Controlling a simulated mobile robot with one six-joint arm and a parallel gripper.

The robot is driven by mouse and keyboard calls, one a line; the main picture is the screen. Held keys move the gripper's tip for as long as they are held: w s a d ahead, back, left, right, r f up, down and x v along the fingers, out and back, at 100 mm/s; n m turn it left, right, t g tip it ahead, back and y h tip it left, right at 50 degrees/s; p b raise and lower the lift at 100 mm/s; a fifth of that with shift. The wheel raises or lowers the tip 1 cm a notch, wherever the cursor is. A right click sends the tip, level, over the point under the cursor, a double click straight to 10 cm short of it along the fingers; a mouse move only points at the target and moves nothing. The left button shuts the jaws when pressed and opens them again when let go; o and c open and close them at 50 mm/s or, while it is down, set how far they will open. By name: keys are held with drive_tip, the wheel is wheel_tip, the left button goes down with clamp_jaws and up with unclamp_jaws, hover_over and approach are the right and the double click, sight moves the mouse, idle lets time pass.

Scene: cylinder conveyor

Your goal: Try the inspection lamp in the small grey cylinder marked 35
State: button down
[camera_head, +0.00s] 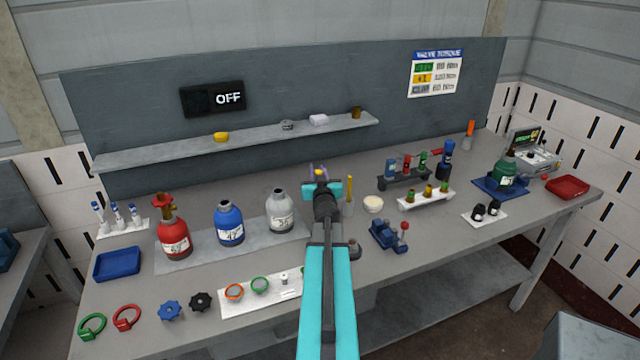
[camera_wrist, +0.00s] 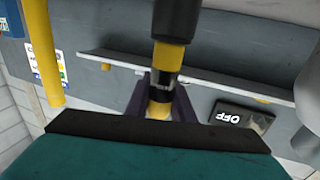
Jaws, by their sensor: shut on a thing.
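The small grey cylinder (camera_head: 280,214) stands upright at the back middle of the bench. It has an open neck and a white label whose number is hard to read. My gripper (camera_head: 319,171) is to its right and raised, apart from it. In the wrist view my gripper (camera_wrist: 162,98) has purple fingers shut on a yellow and black stick, which looks like the inspection lamp (camera_wrist: 166,62). In the head view only its yellow tip shows. A pale grey rounded shape at the right of the wrist view may be the grey cylinder (camera_wrist: 303,65).
A blue cylinder (camera_head: 229,226) and a red cylinder (camera_head: 174,240) with a valve stand left of the grey one. A dark OFF sign (camera_head: 213,98) hangs above the shelf (camera_head: 250,141).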

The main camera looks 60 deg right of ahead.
drive_tip(key=shift+r, duration=0.2)
wheel_tip(320, 180, up, 18)
drive_tip(key=p, duration=0.7)
drive_tip(key=shift+f, duration=0.2)
idle(0.5)
drive_tip(key=shift+s, duration=0.1)
idle(0.4)
